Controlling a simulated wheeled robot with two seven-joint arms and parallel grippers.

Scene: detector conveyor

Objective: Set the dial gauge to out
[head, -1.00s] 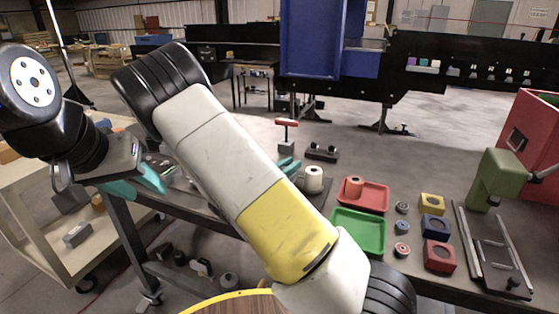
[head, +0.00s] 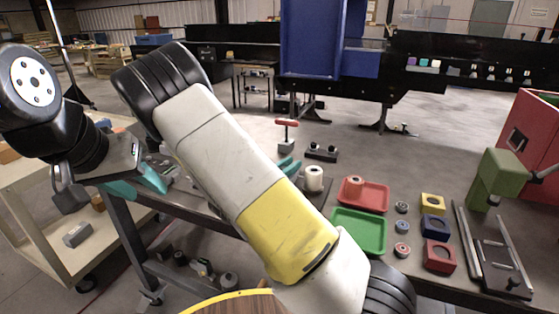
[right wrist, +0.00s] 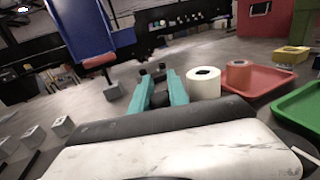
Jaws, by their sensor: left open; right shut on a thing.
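No dial face can be made out, so I cannot tell for sure which thing is the dial gauge. A black fixture with two round knobs (head: 322,152) stands on the table's far side; its knobs (right wrist: 154,74) show beyond my right fingertips in the right wrist view. My right gripper (head: 287,166) is mostly behind my own arm in the head view. In the right wrist view its teal fingers (right wrist: 158,88) are shut on a dark thing between them, largely hidden. My left gripper (head: 150,180) is open and empty at the left, by the table's end.
A red-handled grey block (head: 286,143) stands beyond my right gripper. A white roll (head: 313,178), a red tray (head: 373,198) and a green tray (head: 345,240) lie to its right. Coloured blocks (head: 433,225) and a green stand (head: 492,180) are further right.

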